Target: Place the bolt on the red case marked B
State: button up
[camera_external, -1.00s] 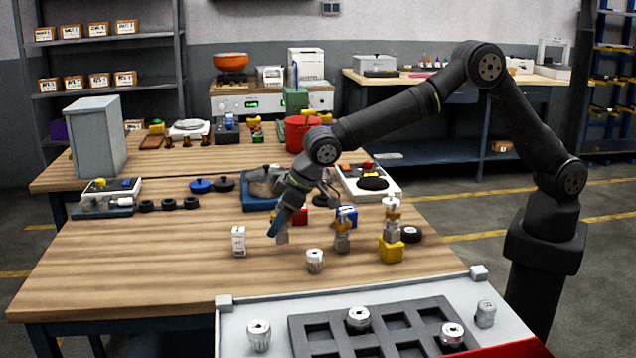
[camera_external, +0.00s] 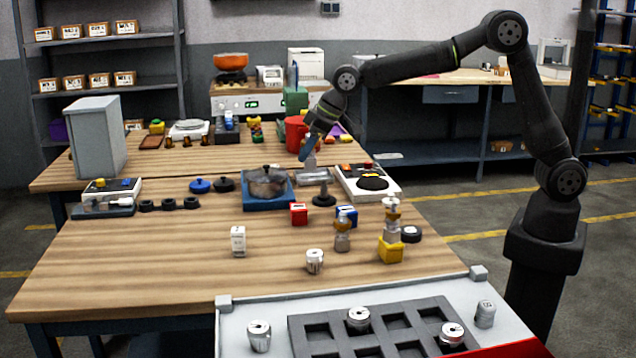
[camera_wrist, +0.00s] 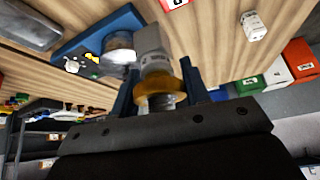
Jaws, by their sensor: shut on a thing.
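My gripper (camera_external: 308,158) is raised over the back of the front table, beyond the pot. It is shut on a grey metal piece with an amber collar, apparently the bolt (camera_wrist: 157,80), which sits between the fingers in the wrist view. In the external view only a small grey end (camera_external: 310,163) shows below the fingers. The red case (camera_external: 299,213) stands on the table, nearer the camera than the gripper, with a white label whose letter is too small to read. A red labelled edge (camera_wrist: 175,3) shows at the top of the wrist view.
The pot (camera_external: 267,182) stands on a blue base behind the red case. An amber-collared part (camera_external: 342,238) stands nearby. The table's left front is clear.

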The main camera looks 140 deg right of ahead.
jog(key=s+d+r, duration=0.1)
jog(key=s+r, duration=0.1)
jog(key=s, duration=0.4)
send_over(295, 206)
notch_tip(295, 206, down, 7)
jog(key=shift+r, duration=0.15)
jog(key=shift+f, duration=2)
jog(key=shift+f, duration=0.2)
jog(key=o, duration=1.3)
